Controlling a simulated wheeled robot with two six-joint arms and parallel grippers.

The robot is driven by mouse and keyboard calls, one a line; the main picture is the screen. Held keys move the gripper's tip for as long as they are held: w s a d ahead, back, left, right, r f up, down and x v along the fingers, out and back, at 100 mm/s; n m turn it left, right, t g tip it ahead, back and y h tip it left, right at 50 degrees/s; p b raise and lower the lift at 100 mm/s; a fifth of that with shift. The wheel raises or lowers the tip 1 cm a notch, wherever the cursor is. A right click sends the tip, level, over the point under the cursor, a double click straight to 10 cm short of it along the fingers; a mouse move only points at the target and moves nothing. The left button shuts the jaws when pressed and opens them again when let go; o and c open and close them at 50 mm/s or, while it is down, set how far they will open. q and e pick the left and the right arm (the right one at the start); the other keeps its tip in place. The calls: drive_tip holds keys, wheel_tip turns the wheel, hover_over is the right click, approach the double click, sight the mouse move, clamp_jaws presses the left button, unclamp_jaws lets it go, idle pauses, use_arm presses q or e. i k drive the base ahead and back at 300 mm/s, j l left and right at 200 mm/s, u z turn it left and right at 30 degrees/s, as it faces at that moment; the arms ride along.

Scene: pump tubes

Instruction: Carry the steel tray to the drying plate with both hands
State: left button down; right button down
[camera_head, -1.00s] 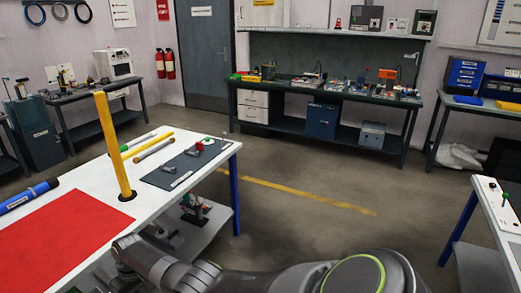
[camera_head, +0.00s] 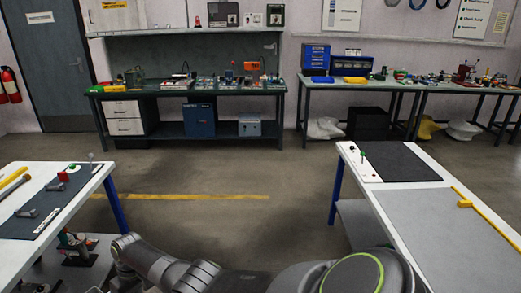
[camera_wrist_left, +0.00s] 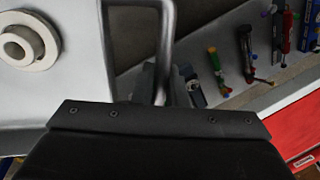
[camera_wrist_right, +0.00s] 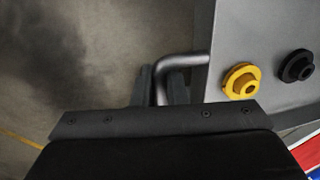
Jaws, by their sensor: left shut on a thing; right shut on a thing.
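The steel tray is partly in both wrist views. In the left wrist view the tray (camera_wrist_left: 60,90) fills the left, with a pale ringed part (camera_wrist_left: 28,42) on it. In the right wrist view the tray (camera_wrist_right: 228,60) carries a yellow flanged part (camera_wrist_right: 241,80) and a black one (camera_wrist_right: 296,66). My left gripper (camera_wrist_left: 160,98) is shut on one bent-rod tray handle (camera_wrist_left: 168,35). My right gripper (camera_wrist_right: 163,85) is shut on the other handle (camera_wrist_right: 185,61). The head view does not show the tray or grippers. I cannot tell which plate is the drying plate.
The left table (camera_head: 20,255) has a dark mat (camera_head: 50,208). Open floor (camera_head: 235,228) lies between them.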

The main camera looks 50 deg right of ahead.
sight(395, 158)
drive_tip(key=z, duration=0.95)
drive_tip(key=i+z, duration=0.15)
drive_tip(key=z, duration=0.15)
drive_tip(key=i+l+z, duration=0.1)
drive_tip(key=z, duration=0.25)
drive_tip(key=i+z, duration=0.1)
drive_tip(key=i, duration=1.2)
drive_tip(key=i+j+z, duration=0.1)
drive_tip(key=i, duration=1.2)
drive_tip(key=i+j+z, duration=0.1)
drive_tip(key=i+z, duration=0.15)
drive_tip(key=i, duration=0.6)
drive_tip(key=i+z, duration=0.3)
drive_tip(key=i, duration=0.15)
drive_tip(key=i+z, duration=0.25)
drive_tip(key=i, duration=0.2)
drive_tip(key=i+z, duration=0.4)
drive_tip(key=i+j+z, duration=0.1)
drive_tip(key=z, duration=0.3)
drive_tip(key=i+j, duration=0.05)
drive_tip(key=i, duration=0.05)
